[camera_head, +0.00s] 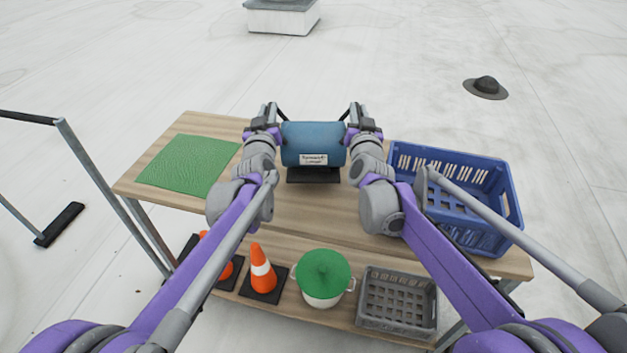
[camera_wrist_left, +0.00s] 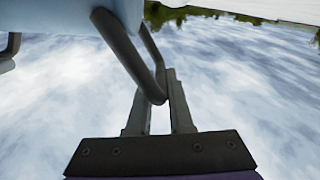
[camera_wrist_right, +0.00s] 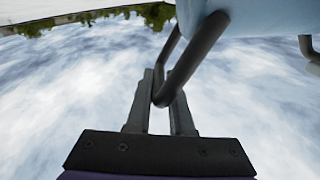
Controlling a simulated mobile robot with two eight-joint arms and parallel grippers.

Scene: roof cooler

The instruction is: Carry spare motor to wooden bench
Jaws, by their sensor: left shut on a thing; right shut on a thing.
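The spare motor (camera_head: 313,141) is a blue cylinder with a white label and a dark base. It is between my two grippers over the wooden bench (camera_head: 290,217); I cannot tell whether its base touches the top. My left gripper (camera_head: 277,110) is shut on the motor's left handle, a dark bar that shows between the fingers in the left wrist view (camera_wrist_left: 152,80). My right gripper (camera_head: 350,110) is shut on the right handle, which shows in the right wrist view (camera_wrist_right: 180,75).
A green mat (camera_head: 188,164) lies on the bench's left part. A blue crate (camera_head: 505,200) stands on its right end. The lower shelf holds orange cones (camera_head: 262,270), a green-lidded pot (camera_head: 322,275) and a grey crate (camera_head: 397,300). A metal rail (camera_head: 100,190) stands at the left.

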